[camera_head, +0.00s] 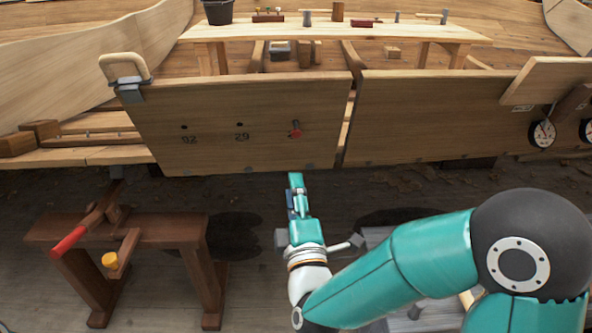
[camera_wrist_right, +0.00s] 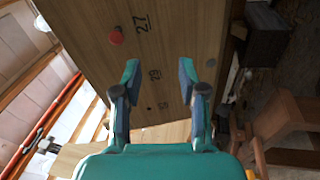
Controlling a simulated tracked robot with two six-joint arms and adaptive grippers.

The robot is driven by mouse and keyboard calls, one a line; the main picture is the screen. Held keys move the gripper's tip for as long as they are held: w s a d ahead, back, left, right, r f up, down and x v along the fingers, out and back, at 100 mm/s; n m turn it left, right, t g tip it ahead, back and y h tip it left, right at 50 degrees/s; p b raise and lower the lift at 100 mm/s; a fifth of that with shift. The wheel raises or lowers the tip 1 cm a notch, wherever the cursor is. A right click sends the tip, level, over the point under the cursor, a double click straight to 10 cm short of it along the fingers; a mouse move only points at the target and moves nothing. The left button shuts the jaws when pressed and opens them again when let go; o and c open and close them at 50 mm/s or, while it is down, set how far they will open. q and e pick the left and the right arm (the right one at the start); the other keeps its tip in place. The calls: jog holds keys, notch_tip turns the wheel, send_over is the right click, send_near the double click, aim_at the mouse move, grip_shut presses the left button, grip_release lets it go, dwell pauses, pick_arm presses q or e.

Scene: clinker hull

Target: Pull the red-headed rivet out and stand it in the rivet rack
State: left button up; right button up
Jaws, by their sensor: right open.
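The red-headed rivet (camera_head: 295,130) sticks out of the right part of the left hull plank (camera_head: 220,140). Its red head also shows in the right wrist view (camera_wrist_right: 116,38), beside the number 27, above and left of the fingertips. My right gripper (camera_head: 296,181) is in front of and below the plank's lower edge, apart from the rivet. In the right wrist view its fingers (camera_wrist_right: 158,70) are spread with nothing between them. What looks like the rivet rack (camera_head: 267,17), small and with coloured tops, stands on the bench at the back. My left gripper is not in view.
The wooden bench (camera_head: 340,32) behind the planks carries a dark bucket (camera_head: 218,11) and several small tools. A clamp (camera_head: 125,75) grips the plank's upper left corner. Two dial gauges (camera_head: 543,133) sit at the right. A sawhorse (camera_head: 130,230) stands at the lower left.

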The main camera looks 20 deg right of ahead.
jog(key=t+h, duration=0.1)
send_near(296, 137)
jog(key=shift+n+h, duration=0.3)
jog(key=shift+h, duration=0.1)
jog(key=p+x, duration=0.3)
jog(key=x, duration=0.3)
jog(key=shift+w+r+p, duration=0.3)
jog(key=shift+w+d, duration=0.1)
jog(key=shift+w, duration=0.25)
jog(key=shift+x, duration=1.05)
jog(key=shift+c, duration=0.4)
grip_shut()
jog(key=shift+f, duration=0.1)
